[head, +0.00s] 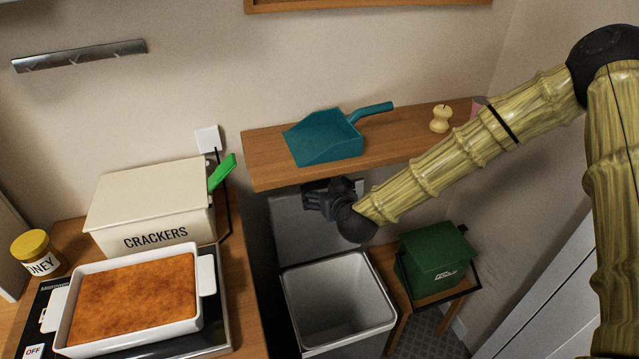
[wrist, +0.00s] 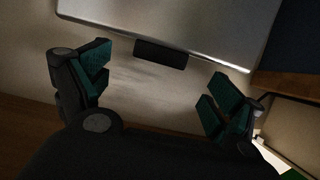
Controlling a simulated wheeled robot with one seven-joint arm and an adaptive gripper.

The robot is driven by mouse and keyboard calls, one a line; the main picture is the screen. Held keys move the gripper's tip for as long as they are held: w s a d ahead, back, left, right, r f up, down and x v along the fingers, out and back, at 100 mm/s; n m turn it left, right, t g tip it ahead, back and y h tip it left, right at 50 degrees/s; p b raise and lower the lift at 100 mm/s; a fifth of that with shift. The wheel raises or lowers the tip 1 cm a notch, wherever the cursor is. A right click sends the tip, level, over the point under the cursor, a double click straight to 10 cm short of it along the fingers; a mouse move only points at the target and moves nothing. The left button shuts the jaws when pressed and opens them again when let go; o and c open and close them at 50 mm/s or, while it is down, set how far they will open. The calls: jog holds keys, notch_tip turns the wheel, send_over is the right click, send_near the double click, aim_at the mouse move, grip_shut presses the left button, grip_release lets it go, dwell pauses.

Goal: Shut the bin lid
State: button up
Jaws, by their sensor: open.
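The grey bin (head: 290,312) stands open on the floor, its dark inside in view. Its lid (head: 290,232) is raised upright behind the opening, under the wall shelf. My gripper (head: 322,196) is at the lid's upper edge and hides part of it. In the wrist view the lid (wrist: 200,20) fills the top of the picture, with a dark tab (wrist: 160,54) on its edge. My gripper's two teal-padded fingers (wrist: 160,84) are spread wide, one on either side of the tab, with nothing between them. I cannot tell whether they touch the lid.
A green box (head: 436,258) sits on a stool right of the bin. A counter with a crackers box (head: 150,205) and baking dish (head: 125,345) is left.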

aim_at(318, 183)
jog(key=shift+p+x, duration=0.6)
jog(key=shift+x, duration=2.15)
jog(key=shift+s+d+r, duration=0.1)
jog(key=shift+r, duration=0.05)
jog(key=c, duration=1.5)
